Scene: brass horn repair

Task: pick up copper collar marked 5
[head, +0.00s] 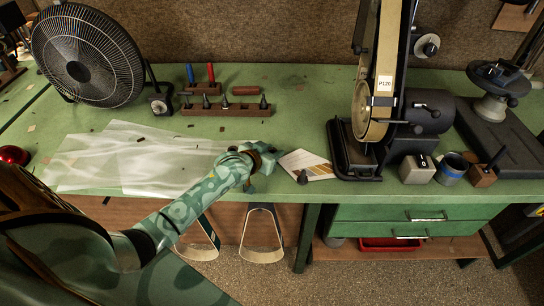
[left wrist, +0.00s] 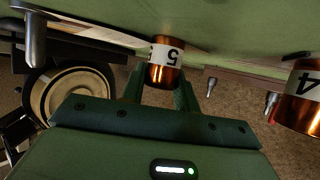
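The copper collar marked 5 (left wrist: 166,70) shows in the left wrist view, with a white number band, against the green bench. The left gripper (left wrist: 161,88) has its fingers on either side of it; a small gap seems to show at one finger, and contact with the other is unclear. In the head view the left gripper (head: 255,172) is low over the front of the bench, and the collar is not distinguishable there. A second copper collar, marked 4 (left wrist: 301,98), is at the right edge of the left wrist view. The right gripper is not visible.
A belt sander (head: 372,110) stands right of the left gripper. A small dark peg (head: 302,177) stands near the bench's front edge, by a paper card (head: 306,163). Clear sheets (head: 150,160) lie left. Wooden peg racks (head: 228,109) and a fan (head: 88,55) are behind.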

